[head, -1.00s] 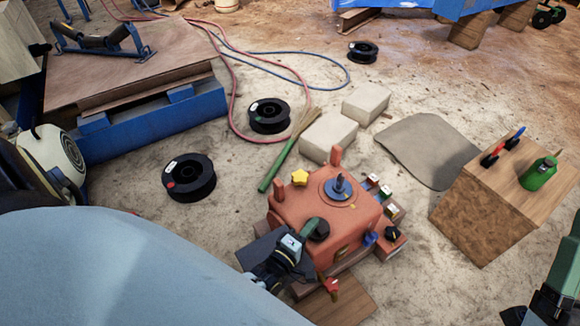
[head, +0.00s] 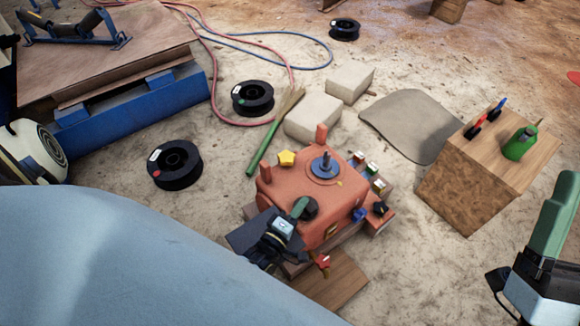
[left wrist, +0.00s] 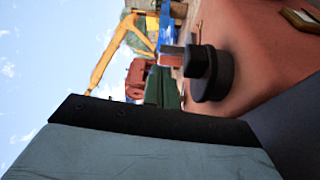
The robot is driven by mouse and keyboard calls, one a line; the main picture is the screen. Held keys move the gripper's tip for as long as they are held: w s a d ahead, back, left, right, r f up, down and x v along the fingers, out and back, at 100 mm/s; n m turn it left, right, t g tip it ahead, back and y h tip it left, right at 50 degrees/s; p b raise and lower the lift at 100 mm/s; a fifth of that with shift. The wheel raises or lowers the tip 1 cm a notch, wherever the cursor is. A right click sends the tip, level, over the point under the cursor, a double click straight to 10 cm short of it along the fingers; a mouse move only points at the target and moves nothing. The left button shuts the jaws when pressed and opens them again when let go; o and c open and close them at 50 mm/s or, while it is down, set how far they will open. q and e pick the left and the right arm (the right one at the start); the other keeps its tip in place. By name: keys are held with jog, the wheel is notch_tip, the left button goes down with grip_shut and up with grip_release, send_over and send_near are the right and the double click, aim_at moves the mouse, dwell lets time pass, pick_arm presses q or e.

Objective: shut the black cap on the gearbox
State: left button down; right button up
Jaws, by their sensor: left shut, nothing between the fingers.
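The fingers also show in the left wrist view (left wrist: 165,88).
A yellow star knob (head: 287,158) and a shaft with a blue-grey disc (head: 324,168) are on the gearbox top. A wooden block (head: 455,190) with a green bottle (head: 520,143) stands right. Pale blocks (head: 312,122) and a green-handled broom (head: 262,148) lie behind.

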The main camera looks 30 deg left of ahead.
pick_arm(q)
jog(key=shift+r+p, duration=0.3)
jog(key=shift+r, duration=0.25)
notch_tip(320, 180, up, 3)
jog(key=shift+r+p, duration=0.15)
jog(key=shift+p, duration=1.05)
jog(key=shift+r+p, duration=1.65)
jog(key=shift+r, duration=0.9)
pick_arm(e)
notch_tip(320, 180, down, 16)
jog(key=w+d+g+h, duration=0.2)
jog(key=g+h, duration=0.2)
jog(key=g, duration=1)
jog(key=shift+w+h, duration=0.3)
jog(key=shift+f, duration=0.1)
